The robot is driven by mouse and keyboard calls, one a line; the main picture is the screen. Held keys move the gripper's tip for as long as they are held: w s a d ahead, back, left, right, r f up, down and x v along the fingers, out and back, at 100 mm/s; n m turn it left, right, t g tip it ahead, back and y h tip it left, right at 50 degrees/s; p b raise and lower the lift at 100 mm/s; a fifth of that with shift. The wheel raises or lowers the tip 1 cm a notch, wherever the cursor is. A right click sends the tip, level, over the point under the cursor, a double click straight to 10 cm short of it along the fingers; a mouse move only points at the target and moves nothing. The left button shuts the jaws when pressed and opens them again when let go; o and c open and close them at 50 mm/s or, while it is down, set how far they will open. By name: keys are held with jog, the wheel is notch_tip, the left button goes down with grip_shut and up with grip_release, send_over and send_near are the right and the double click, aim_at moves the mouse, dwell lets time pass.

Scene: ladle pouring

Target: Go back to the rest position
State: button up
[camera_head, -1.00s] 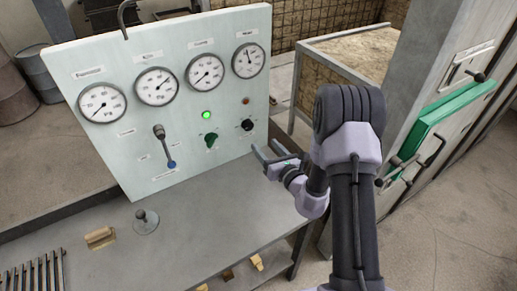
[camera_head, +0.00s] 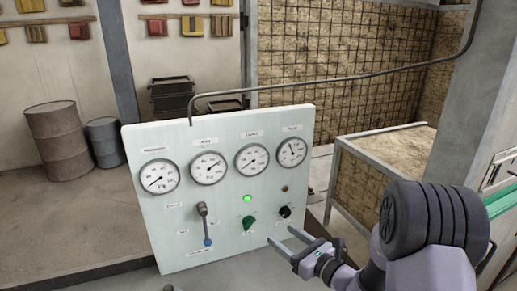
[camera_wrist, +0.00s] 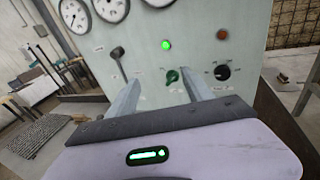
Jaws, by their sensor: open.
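My gripper (camera_head: 284,243) is open and empty in front of the lower right part of the pale control panel (camera_head: 275,126). In the wrist view my gripper (camera_wrist: 163,92) shows its two fingers apart, with nothing between them. The panel carries several round gauges, a lit green lamp (camera_head: 247,198), a green knob (camera_head: 249,223), a black knob (camera_head: 285,212) and a lever (camera_head: 204,224) with a blue tip pointing down. In the wrist view the green knob (camera_wrist: 172,76) appears beyond the fingers. I cannot tell the exact gap between fingers and panel.
A metal-framed bin (camera_head: 368,190) of rough brown material stands to the right of the panel. A green handle (camera_head: 503,200) is at the right edge. Barrels (camera_head: 57,140) stand at the back left. A thin pipe (camera_head: 330,79) arches above the panel.

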jog(key=s+a+r+n+g+y, duration=0.3)
jog(key=s+a+r+n+g, duration=0.1)
jog(key=s+a+r+n, duration=0.25)
jog(key=s+a+r+n+g+h+b, duration=0.1)
jog(key=s+a+n+g, duration=0.2)
jog(key=s+n, duration=0.3)
jog(key=s+a+r+n+g+h, duration=0.1)
jog(key=s+a+n+g, duration=0.25)
jog(key=s, duration=0.55)
jog(key=s+d+n+t+h+b, duration=0.1)
jog(key=s+d+n+t+h, duration=0.1)
jog(key=s+d+n+h, duration=0.6)
jog(key=s+d, duration=0.2)
jog(key=d, duration=0.1)
jog(key=shift+d+r+n+h, duration=0.25)
jog(key=shift+d+n+h, duration=0.1)
jog(key=shift+n+h, duration=0.05)
jog(key=shift+s, duration=0.1)
